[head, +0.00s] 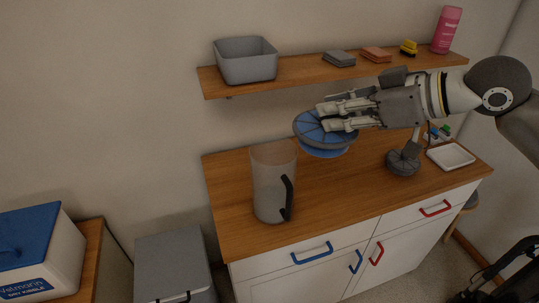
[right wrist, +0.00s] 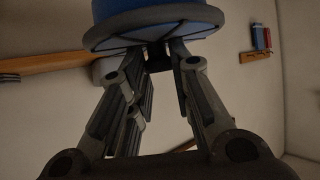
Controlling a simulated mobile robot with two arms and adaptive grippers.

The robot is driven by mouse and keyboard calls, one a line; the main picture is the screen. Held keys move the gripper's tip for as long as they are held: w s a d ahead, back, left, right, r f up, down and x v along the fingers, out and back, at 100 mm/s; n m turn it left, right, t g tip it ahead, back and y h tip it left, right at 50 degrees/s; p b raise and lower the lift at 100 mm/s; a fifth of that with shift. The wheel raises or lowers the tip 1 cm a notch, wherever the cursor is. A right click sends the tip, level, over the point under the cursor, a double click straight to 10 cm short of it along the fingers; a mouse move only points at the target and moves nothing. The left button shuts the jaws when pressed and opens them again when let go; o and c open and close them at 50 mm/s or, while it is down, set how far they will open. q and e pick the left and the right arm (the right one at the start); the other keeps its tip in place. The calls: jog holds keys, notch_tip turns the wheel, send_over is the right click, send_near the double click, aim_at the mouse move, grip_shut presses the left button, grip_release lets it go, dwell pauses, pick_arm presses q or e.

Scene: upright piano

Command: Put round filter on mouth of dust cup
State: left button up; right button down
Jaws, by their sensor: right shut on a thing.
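The round filter (head: 309,124), blue with a dark grey rim, is in my right gripper (head: 324,115). In the right wrist view the filter (right wrist: 155,22) shows at the top, at the fingertips (right wrist: 158,55). The dust cup (head: 272,185), a greyish see-through cylinder with a black handle, stands upright on the wooden cabinet top, apart from the filter. Its mouth faces up and nothing covers it. My left gripper is not in view.
A dark grey round part with a stem (head: 403,163) and a white tray (head: 451,155) are on the cabinet top (head: 340,200), right. The shelf (head: 300,77) above holds a grey bin (head: 246,63), sponges and a pink bottle (head: 447,30). The cabinet's front middle is clear.

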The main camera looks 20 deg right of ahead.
jog(key=w+p, duration=0.1)
jog(key=w+a, duration=0.1)
jog(key=w+f+p, duration=0.1)
jog(key=shift+w+a+p, duration=0.2)
jog(key=shift+p, duration=0.15)
pick_arm(q)
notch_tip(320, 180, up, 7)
jog(key=p, duration=0.4)
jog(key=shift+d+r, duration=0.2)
pick_arm(e)
jog(key=w+a+f, duration=0.4)
jog(key=w+f, duration=0.4)
jog(key=f, duration=0.3)
jog(key=shift+w+a+f, duration=0.3)
jog(key=shift+w+f, duration=0.05)
jog(key=shift+f, duration=0.05)
jog(key=shift+f, duration=0.15)
jog(key=c, duration=1.3)
grip_release()
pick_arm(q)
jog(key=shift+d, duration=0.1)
